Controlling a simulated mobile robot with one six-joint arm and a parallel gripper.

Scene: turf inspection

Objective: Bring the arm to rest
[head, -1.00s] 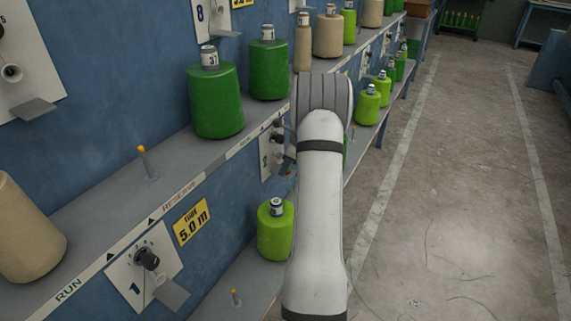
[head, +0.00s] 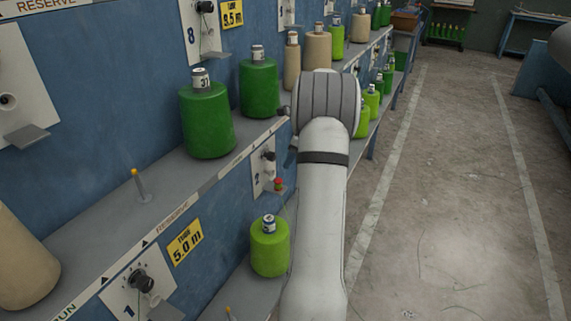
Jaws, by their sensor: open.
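My arm (head: 324,190) reaches forward over the right side of the shelves in the head view. Its white link runs up from the bottom edge to a ribbed grey joint (head: 328,100). My gripper cannot be made out; it is hidden behind this joint and link. A small dark shape shows at the joint's left edge, but I cannot tell what it is. I see nothing held.
A blue rack on the left carries dark green spools (head: 207,120), beige spools and a light green spool (head: 270,247) below. A bare yellow-tipped peg (head: 138,185) stands on the upper shelf. The concrete aisle (head: 440,200) at right is clear.

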